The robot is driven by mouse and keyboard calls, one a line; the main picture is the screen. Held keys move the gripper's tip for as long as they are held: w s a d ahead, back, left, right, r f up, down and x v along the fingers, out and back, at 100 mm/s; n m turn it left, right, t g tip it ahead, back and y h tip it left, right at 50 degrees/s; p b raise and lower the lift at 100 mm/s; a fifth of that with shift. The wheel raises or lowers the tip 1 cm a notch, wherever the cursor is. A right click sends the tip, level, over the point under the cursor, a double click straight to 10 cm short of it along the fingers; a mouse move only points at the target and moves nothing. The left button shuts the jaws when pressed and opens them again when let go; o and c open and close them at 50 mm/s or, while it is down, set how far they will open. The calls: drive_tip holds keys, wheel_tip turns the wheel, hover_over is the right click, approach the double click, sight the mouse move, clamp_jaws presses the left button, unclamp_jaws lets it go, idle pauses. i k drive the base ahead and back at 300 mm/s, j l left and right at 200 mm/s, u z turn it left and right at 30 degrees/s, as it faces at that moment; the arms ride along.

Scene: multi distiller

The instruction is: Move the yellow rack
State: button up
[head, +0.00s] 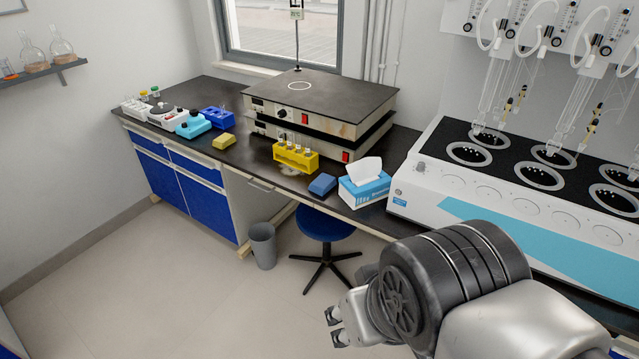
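The yellow rack (295,158) stands upright on the dark bench, in front of the stacked hot plates. Several clear tubes stick up out of it. My gripper (334,327) is at the lower middle of the view, over the floor and well apart from the rack, on the near side of the bench. Its two fingertips look spread with a small gap between them, and nothing shows in it. Most of the gripper's body is hidden behind my arm.
A blue block (322,185) and a tissue box (364,188) sit right of the rack. A yellow sponge (223,141) and blue rack (217,117) are left. Stacked hot plates (325,100) stand behind. A stool (325,224) and bin (263,246) stand below. A white distiller (480,195) fills the right.

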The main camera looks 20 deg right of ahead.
sight(313, 162)
drive_tip(key=i+j+z, duration=0.1)
drive_tip(key=i+z, duration=0.15)
drive_tip(key=i, duration=0.3)
drive_tip(key=i+j+z, duration=0.3)
drive_tip(key=i, duration=0.25)
drive_tip(key=i+j+z, duration=0.25)
drive_tip(key=i, duration=0.25)
drive_tip(key=i+j+z, duration=0.3)
drive_tip(key=i+j, duration=0.1)
drive_tip(key=i, duration=0.1)
